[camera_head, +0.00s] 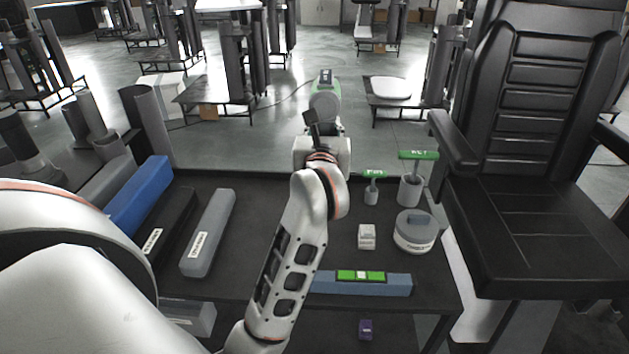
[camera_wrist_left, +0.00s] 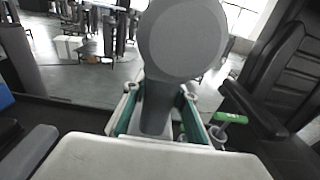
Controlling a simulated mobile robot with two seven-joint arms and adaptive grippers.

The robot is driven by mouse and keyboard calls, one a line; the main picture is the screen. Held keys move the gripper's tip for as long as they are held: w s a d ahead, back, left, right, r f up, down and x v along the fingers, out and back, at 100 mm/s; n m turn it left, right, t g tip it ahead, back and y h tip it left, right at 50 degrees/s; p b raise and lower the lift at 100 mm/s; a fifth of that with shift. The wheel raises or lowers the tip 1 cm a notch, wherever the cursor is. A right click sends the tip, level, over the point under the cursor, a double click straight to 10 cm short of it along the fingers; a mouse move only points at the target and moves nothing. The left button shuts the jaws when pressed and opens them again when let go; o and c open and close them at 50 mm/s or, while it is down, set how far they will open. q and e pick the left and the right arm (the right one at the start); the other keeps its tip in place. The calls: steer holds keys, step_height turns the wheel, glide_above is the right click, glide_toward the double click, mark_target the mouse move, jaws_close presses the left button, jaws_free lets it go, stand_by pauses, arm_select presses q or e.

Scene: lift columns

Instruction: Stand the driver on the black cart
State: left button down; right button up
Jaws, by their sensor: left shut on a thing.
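The driver (camera_head: 325,103) is a grey and green tool with a rounded body and a dark block on top. My left gripper (camera_head: 325,130) holds it up at the far edge of the black cart (camera_head: 255,205), seen from above. In the left wrist view the driver (camera_wrist_left: 183,40) shows as a large grey round end with a narrower grey part below. That part sits between the teal-lined fingers of my left gripper (camera_wrist_left: 160,115). The driver looks roughly upright. Its lower end is hidden, and I cannot tell whether it touches anything. My right gripper is not in view.
On the cart are a blue bar (camera_head: 142,195), a grey labelled box (camera_head: 208,235), green-handled tools in cups (camera_head: 410,188), a small white box (camera_head: 367,237), a round tin (camera_head: 412,236) and a blue-grey bar (camera_head: 392,287). A black chair (camera_head: 540,210) stands right. Bare top lies centre-left.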

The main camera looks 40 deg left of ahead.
arm_select(q)
step_height(320, 180, down, 10)
steer(key=shift+f+b, duration=0.15)
steer(key=shift+b, duration=0.85)
step_height(320, 180, down, 5)
steer(key=shift+f+b, duration=0.15)
steer(key=shift+b, duration=0.45)
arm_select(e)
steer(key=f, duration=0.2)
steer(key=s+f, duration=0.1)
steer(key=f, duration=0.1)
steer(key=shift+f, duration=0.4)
arm_select(q)
steer(key=shift+f, duration=0.1)
steer(key=c, duration=1.6)
jaws_free()
steer(key=shift+f, duration=0.15)
